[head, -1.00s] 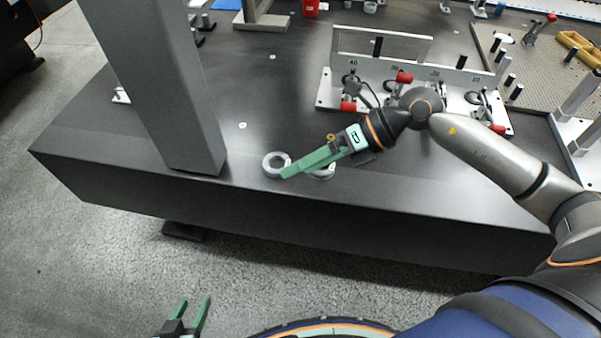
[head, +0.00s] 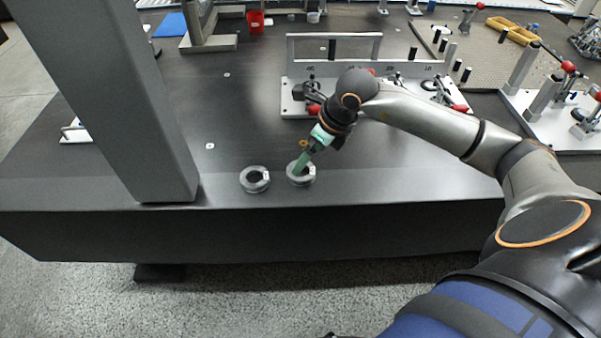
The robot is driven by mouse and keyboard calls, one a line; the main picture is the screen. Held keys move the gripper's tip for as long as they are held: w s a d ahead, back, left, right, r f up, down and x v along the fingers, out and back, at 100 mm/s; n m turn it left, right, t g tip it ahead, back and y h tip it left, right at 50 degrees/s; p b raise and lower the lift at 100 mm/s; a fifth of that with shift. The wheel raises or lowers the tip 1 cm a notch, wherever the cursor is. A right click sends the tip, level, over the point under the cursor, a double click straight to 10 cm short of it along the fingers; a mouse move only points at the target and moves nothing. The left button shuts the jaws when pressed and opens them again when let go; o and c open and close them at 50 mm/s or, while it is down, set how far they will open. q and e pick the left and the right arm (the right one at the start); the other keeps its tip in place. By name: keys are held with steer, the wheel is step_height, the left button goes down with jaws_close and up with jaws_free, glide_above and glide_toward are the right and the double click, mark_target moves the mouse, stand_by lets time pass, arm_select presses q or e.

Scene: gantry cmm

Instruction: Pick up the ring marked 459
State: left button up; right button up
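Two grey metal rings lie on the dark table near its front edge: a left ring (head: 254,186) and a right ring (head: 309,180). Each has a small pale patch; no number is readable, so I cannot tell which is marked 459. My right gripper (head: 298,169) points down at the right ring, its green fingertips over the ring's opening and hiding part of its left and rear. The fingers overlap from this angle, so their gap and any contact do not show. My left gripper is out of view.
A grey upright column (head: 150,110) stands left of the rings. Behind my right gripper is a light fixture plate (head: 293,97) with red-handled clamps. A red cup (head: 255,22) stands further back. Bare table (head: 225,120) lies behind the left ring.

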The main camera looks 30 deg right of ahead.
mark_target(302, 176)
steer(key=x, duration=0.6)
steer(key=shift+r, duration=0.15)
jaws_close()
stand_by(0.7)
